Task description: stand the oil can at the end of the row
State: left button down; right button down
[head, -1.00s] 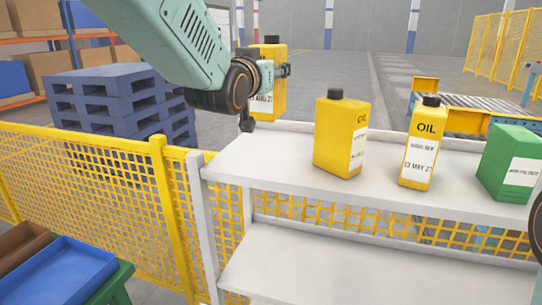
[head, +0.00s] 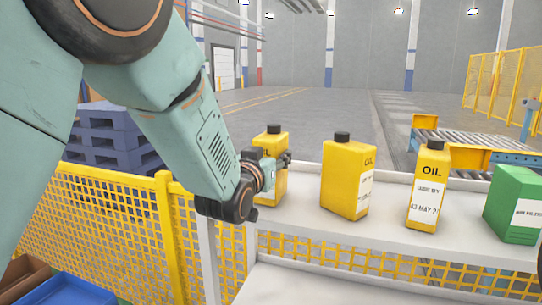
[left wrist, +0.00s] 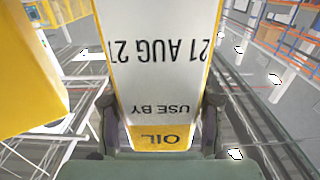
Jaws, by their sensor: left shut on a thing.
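My left gripper (head: 279,163) is shut on a yellow oil can (head: 273,137) with a dark cap, upright at the left end of the shelf row. The gripper hides part of the can, and I cannot tell whether its base touches the shelf. In the left wrist view, the can (left wrist: 165,70) fills the space between the fingers (left wrist: 160,122), its label reading "21 AUG 27" upside down. To its right on the white shelf (head: 390,232) stand another yellow can (head: 340,180) and a slimmer yellow oil can (head: 428,185). My right gripper is not in view.
A green can (head: 512,205) stands at the shelf's right. A yellow mesh fence (head: 110,225) runs along the left and behind the shelf. Blue pallets (head: 110,135) are behind it, and a roller conveyor (head: 470,145) is at back right. A gap separates the held can from its neighbour.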

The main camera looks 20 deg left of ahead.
pick_arm(q)
jog(key=shift+w+d, duration=0.2)
jog(key=shift+w, duration=0.1)
jog(key=c, duration=0.8)
grip_release()
jog(key=shift+d+f, duration=0.1)
jog(key=shift+d, duration=0.1)
jog(key=shift+o, duration=1.4)
jog(key=shift+s+a, duration=0.25)
jog(key=shift+s, duration=0.05)
jog(key=shift+w+d, duration=0.1)
jog(key=shift+w, duration=0.05)
jog(key=shift+s, duration=0.25)
jog(key=s+b, duration=0.2)
jog(key=s, duration=0.9)
jog(key=shift+s+a, duration=0.3)
jog(key=shift+s, duration=0.05)
